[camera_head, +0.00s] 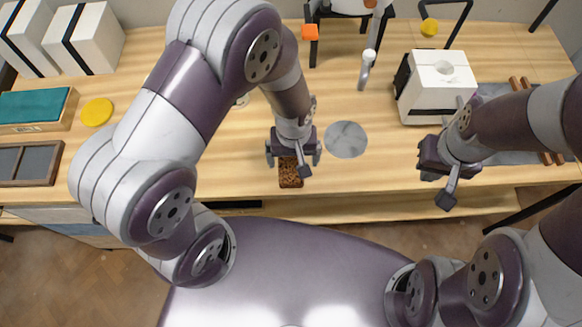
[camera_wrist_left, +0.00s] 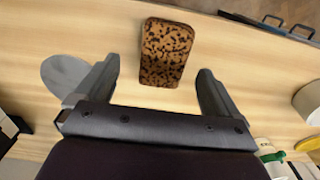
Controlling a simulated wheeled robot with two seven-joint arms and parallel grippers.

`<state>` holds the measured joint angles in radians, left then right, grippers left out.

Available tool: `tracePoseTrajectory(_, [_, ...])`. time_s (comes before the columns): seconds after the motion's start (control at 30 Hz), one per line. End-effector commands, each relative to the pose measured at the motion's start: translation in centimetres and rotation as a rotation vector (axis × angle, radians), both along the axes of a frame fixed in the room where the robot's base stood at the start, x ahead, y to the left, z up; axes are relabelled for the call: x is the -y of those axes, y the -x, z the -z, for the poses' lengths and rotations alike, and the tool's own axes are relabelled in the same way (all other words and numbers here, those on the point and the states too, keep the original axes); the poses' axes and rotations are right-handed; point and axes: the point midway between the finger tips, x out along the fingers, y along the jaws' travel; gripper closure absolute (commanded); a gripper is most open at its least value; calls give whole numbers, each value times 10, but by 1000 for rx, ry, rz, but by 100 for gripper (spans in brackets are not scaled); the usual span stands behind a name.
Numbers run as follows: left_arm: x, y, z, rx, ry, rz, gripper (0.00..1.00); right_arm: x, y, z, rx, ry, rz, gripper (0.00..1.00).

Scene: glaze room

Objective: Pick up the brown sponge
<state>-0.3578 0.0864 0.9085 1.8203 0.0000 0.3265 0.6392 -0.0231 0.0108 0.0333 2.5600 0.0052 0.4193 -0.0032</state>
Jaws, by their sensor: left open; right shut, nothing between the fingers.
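The brown sponge (camera_head: 290,172), speckled with dark spots, lies on the wooden table near its front edge. My left gripper (camera_head: 293,158) is above it and hides part of it in the head view. In the left wrist view the sponge (camera_wrist_left: 166,52) lies ahead of the two spread fingers of my left gripper (camera_wrist_left: 158,88), between their lines and apart from both. My left gripper is open and empty. My right gripper (camera_head: 442,190) is shut and empty, over the right part of the table near its front edge.
A grey round disc (camera_head: 346,139) lies just right of my left gripper. A white block-like object (camera_head: 438,84) stands at the right. A yellow disc (camera_head: 97,112), a teal-topped box (camera_head: 36,108) and white boxes (camera_head: 84,38) are at the left. The table front between my grippers is clear.

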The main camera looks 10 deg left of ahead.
Motion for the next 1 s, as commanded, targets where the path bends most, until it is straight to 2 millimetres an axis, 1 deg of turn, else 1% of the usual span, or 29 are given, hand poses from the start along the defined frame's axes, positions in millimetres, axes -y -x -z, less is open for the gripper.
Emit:
tracePoseTrajectory(0.07, [-2,0,10,-2,-1,0,4,0,0,-1,0,0,0,100])
tracePoseTrajectory(0.2, [-6,0,37,-3,-1,0,4,0,0,-4,0,0,0,100])
tracePoseTrajectory(0.3, [-6,-1,51,-2,0,1,4,0,0,-3,0,0,0,100])
tracePoseTrajectory(0.4, [-6,-1,54,0,0,1,4,0,0,-3,0,0,0,100])
tracePoseTrajectory(0.53, [-6,-1,54,1,0,1,4,0,0,-3,0,0,0,100])
tracePoseTrajectory(0.57, [-6,-1,54,0,0,1,7,0,0,-3,0,0,0,100])
tracePoseTrajectory(0.6, [-6,-1,54,0,0,1,21,0,0,-3,0,0,0,100])
tracePoseTrajectory(0.67, [-6,-1,54,0,0,1,40,0,0,-3,0,0,0,100])
tracePoseTrajectory(0.7, [-6,-1,54,0,0,1,53,0,0,-3,0,0,0,100])
tracePoseTrajectory(0.73, [-6,-1,54,0,0,1,59,0,0,-3,0,0,0,100])
tracePoseTrajectory(0.77, [-6,-1,54,0,0,1,59,0,0,-3,0,0,0,100])
tracePoseTrajectory(0.8, [-6,-1,54,0,0,1,63,0,0,-3,0,0,0,100])
tracePoseTrajectory(1.0, [-6,-1,53,0,0,1,64,0,0,-3,0,0,0,100])
